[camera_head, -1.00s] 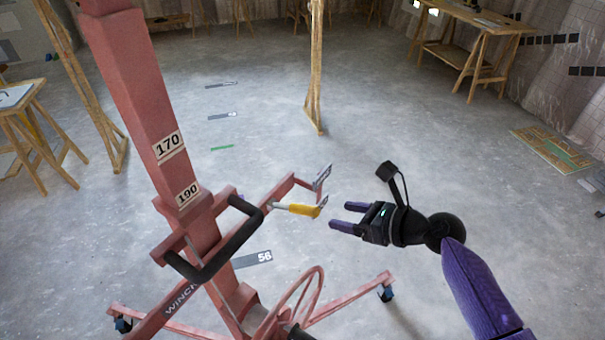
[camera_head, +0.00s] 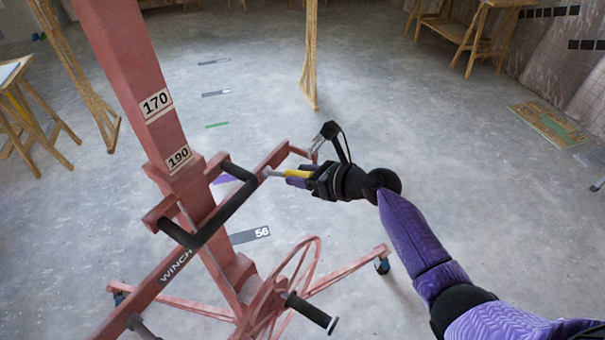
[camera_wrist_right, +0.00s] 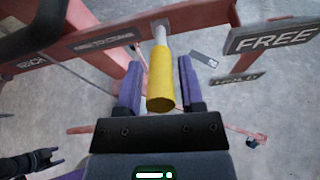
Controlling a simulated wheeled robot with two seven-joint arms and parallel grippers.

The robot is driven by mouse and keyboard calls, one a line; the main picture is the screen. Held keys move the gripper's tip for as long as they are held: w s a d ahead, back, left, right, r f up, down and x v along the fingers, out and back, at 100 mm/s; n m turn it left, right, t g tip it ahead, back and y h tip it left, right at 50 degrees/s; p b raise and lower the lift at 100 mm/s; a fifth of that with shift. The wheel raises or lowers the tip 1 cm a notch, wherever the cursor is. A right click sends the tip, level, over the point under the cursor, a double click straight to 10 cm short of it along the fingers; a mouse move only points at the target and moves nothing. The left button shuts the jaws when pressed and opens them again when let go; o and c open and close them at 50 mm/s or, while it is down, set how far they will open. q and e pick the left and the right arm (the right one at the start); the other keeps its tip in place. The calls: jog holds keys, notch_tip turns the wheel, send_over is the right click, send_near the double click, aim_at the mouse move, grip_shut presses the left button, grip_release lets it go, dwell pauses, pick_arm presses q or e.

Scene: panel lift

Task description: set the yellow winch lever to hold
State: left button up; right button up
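The yellow winch lever (camera_head: 297,173) has a yellow grip on a pale metal shaft and sits on the red lift's arm. In the right wrist view its grip (camera_wrist_right: 161,80) lies between the two purple fingers of my right gripper (camera_wrist_right: 160,85). Narrow gaps show on both sides, so the gripper is open around it. In the head view my right gripper (camera_head: 298,178) partly covers the grip. A FREE plate (camera_wrist_right: 275,37) and a HOLD plate (camera_wrist_right: 235,84) stand right of the lever. My left gripper (camera_wrist_right: 48,156) seems to show small at the lower left; its fingers are unclear.
The red mast (camera_head: 128,75) with 170 and 190 labels rises at the left. A black handlebar (camera_head: 212,213) and a spoked handwheel (camera_head: 285,285) are near the lever. Wooden stands are around the edges.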

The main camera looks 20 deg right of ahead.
grip_shut()
dwell(1.1)
